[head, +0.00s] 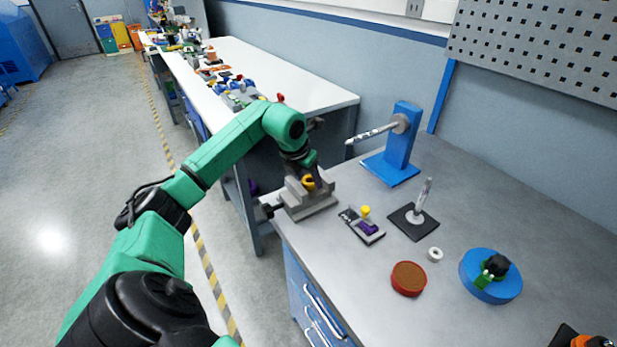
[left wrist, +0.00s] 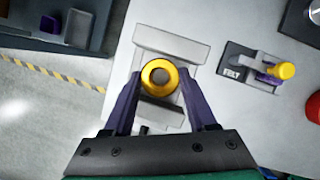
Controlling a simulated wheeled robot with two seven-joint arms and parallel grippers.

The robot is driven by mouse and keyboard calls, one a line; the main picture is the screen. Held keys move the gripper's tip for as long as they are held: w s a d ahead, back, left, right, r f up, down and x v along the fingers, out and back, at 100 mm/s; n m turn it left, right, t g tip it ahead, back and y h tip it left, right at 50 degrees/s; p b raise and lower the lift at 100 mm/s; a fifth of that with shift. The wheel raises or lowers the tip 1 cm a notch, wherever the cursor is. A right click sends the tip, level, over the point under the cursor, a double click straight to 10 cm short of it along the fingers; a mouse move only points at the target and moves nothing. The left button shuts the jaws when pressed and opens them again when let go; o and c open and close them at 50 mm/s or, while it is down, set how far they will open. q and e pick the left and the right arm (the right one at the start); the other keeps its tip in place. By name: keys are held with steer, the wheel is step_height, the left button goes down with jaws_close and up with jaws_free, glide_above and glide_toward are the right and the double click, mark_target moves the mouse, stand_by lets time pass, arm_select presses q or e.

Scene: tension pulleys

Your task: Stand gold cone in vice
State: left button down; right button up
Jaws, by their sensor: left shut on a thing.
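The gold cone (left wrist: 159,77) is seen end-on in the left wrist view as a gold ring with a dark centre. It lies between the fingers of my left gripper (left wrist: 163,88), which is shut on it. In the head view the cone (head: 308,182) shows as a small gold piece at the grey vice (head: 311,207). My left gripper (head: 304,172) is over the vice, and the vice jaws (left wrist: 172,43) show on both sides of the cone in the wrist view. Whether the cone touches the vice cannot be told. My right gripper is not in view.
A purple and yellow device (head: 365,228) stands right of the vice. The bench front right is partly clear.

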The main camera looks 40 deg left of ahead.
arm_select(q)
steer(key=shift+f, duration=0.1)
steer(key=shift+c, duration=2.4)
jaws_free()
steer(key=shift+r, duration=0.4)
steer(key=b+v, duration=0.1)
steer(key=v, duration=1)
steer(key=shift+s+r, duration=0.15)
steer(key=shift+r, duration=0.1)
steer(key=shift+f, duration=0.1)
